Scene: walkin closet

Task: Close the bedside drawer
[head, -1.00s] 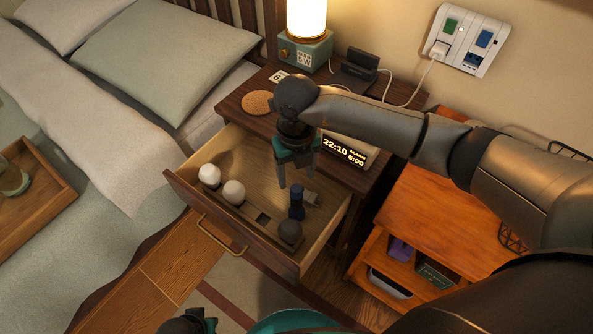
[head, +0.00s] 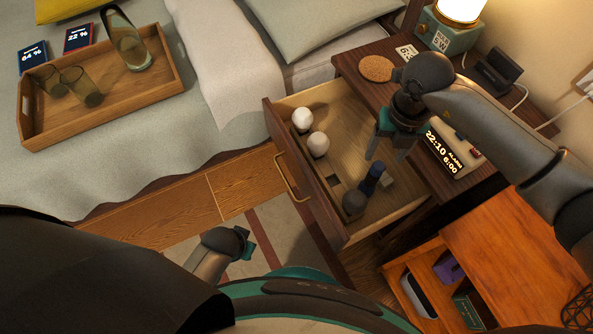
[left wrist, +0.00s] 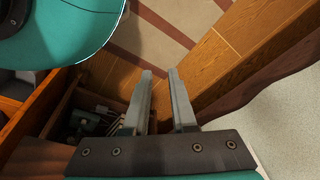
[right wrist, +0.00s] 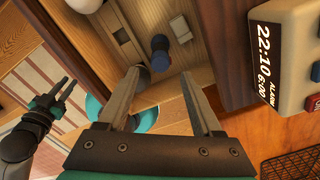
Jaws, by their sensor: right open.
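The bedside drawer (head: 301,168) is pulled out of the dark wooden nightstand (head: 349,66), its brass handle (head: 290,180) facing the bed side. Inside are two white balls (head: 302,119), a dark blue object (head: 370,180) and a dark grey ball (head: 353,202). My right gripper (head: 386,157) is open and empty, over the rear right part of the drawer near the clock; its fingers also show in the right wrist view (right wrist: 160,73). My left gripper (head: 247,244) is low in front of the drawer. Its fingers (left wrist: 160,73) are apart with nothing between them.
An alarm clock (head: 455,148), a lamp (head: 447,30) and a cork coaster (head: 376,68) stand on the nightstand. An orange wooden cabinet (head: 500,240) is close on the right. The bed with a wooden tray (head: 170,85) is on the left. Floor shows before the drawer.

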